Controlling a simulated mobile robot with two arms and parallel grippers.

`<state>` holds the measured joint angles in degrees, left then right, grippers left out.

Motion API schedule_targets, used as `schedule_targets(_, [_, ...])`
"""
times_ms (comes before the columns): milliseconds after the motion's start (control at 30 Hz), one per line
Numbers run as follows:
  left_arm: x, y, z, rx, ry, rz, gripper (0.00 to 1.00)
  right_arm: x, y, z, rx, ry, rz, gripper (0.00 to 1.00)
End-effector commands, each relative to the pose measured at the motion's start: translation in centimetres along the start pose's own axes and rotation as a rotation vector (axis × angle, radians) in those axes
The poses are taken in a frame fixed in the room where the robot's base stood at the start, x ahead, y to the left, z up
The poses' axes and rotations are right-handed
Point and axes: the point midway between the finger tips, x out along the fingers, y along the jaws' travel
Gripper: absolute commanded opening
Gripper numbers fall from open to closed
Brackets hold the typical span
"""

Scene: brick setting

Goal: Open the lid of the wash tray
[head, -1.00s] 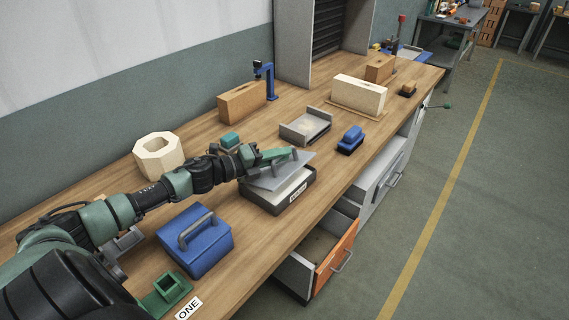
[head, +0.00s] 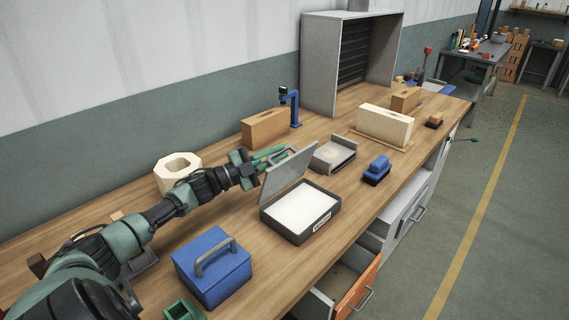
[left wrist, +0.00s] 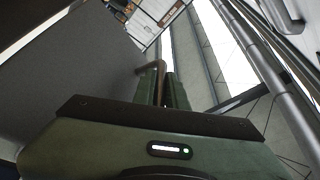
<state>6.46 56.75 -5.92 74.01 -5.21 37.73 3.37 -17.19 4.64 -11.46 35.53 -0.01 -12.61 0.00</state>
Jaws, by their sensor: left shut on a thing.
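The wash tray (head: 330,222) is a dark box with a white inside and a label on its front, on the wooden bench. Its grey lid (head: 290,178) stands steeply raised, hinged on the tray's far left side, and the tray's inside is exposed. My left gripper (head: 280,154) is at the lid's upper edge, behind it, shut on the lid's handle (head: 268,156). In the left wrist view, the closed fingers (left wrist: 165,88) meet the handle (left wrist: 152,67), and the lid (left wrist: 75,75) fills the left side.
A blue box with a handle (head: 212,268) stands near in front of the tray. A grey open tray (head: 334,154) and a blue brush-like block (head: 377,169) lie beyond it. A pale octagonal block (head: 177,173) is behind my arm. An orange-fronted drawer (head: 358,292) hangs open below.

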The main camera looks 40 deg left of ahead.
Motion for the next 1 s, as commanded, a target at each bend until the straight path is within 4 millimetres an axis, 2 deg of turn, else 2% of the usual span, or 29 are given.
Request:
schedule_targets(333, [-0.7,-1.1,1.8,-0.15,0.003,-0.064,0.0,1.3,0.0,0.1,0.0,0.0,0.001,0.36])
schedule_targets(933, [-0.8,-1.3,2.1,-0.183,0.004,-0.077,0.0,1.4,0.0,0.1,0.0,0.0,0.0,0.36])
schedule_targets(967, [-0.8,-1.3,2.1,-0.183,0.004,-0.077,0.18,1.4,0.0,0.1,0.0,0.0,0.0,0.36])
schedule_targets(1000, [-0.8,-1.3,2.1,-0.183,0.004,-0.077,0.3,1.4,0.0,0.1,0.0,0.0,0.0,0.36])
